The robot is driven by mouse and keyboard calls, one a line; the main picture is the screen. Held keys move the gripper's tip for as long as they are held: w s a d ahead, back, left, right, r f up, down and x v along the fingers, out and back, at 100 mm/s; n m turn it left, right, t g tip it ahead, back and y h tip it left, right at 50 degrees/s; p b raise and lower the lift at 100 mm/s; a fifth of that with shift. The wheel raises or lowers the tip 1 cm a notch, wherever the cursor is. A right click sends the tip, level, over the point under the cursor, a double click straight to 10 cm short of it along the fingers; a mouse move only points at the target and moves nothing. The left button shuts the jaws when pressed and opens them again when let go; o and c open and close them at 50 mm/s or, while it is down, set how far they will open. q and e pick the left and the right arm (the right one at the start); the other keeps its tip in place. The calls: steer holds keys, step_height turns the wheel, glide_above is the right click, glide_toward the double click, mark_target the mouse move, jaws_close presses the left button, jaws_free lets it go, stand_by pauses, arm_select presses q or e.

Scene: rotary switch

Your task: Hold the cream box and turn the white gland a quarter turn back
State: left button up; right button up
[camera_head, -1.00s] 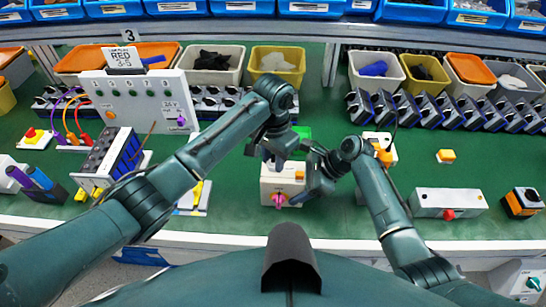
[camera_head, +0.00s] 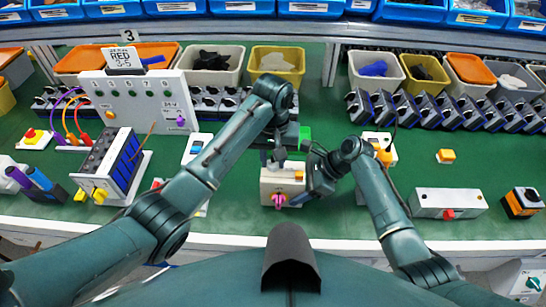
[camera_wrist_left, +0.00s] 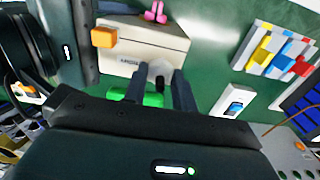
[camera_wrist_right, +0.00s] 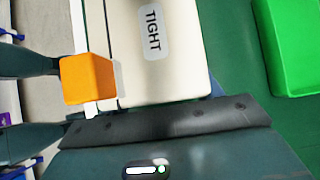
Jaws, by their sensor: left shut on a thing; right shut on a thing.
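The cream box (camera_head: 283,187) stands on the green bench, with a pink knob (camera_head: 280,201) on its near side and an orange block (camera_head: 299,175) at its right. My left gripper (camera_head: 279,157) is at the box's far side. In the left wrist view the white gland (camera_wrist_left: 160,74) is between its two fingers, which are shut on it. My right gripper (camera_head: 312,180) is shut on the box from the right. The right wrist view shows the box's top (camera_wrist_right: 165,75) with a "TIGHT" label close against the palm; the right fingertips are hidden there.
A green block (camera_head: 305,134) lies behind the box. A white panel with cables (camera_head: 140,105) and a battery-like unit (camera_head: 110,160) stand at left. A grey box with a red knob (camera_head: 447,203) is at right. Bins line the back. Bench between is partly clear.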

mark_target(273, 161)
arm_select(q)
steer(key=shift+w+a, duration=0.1)
steer(key=shift+w, duration=0.1)
arm_select(e)
steer(key=shift+s+f, duration=0.45)
steer(key=shift+f, duration=0.05)
arm_select(q)
steer(key=o, duration=0.6)
steer(key=shift+c, duration=0.2)
steer(key=o, duration=0.4)
steer(key=shift+s, duration=0.1)
arm_select(e)
steer(key=shift+d, duration=0.1)
arm_select(q)
steer(key=shift+o, duration=0.2)
step_height(273, 161, up, 12)
steer(key=shift+s, duration=0.1)
arm_select(e)
steer(key=o, duration=0.7)
steer(key=shift+w, duration=0.1)
steer(key=o, duration=0.4)
steer(key=shift+w+r, duration=0.15)
steer(key=shift+r, duration=0.1)
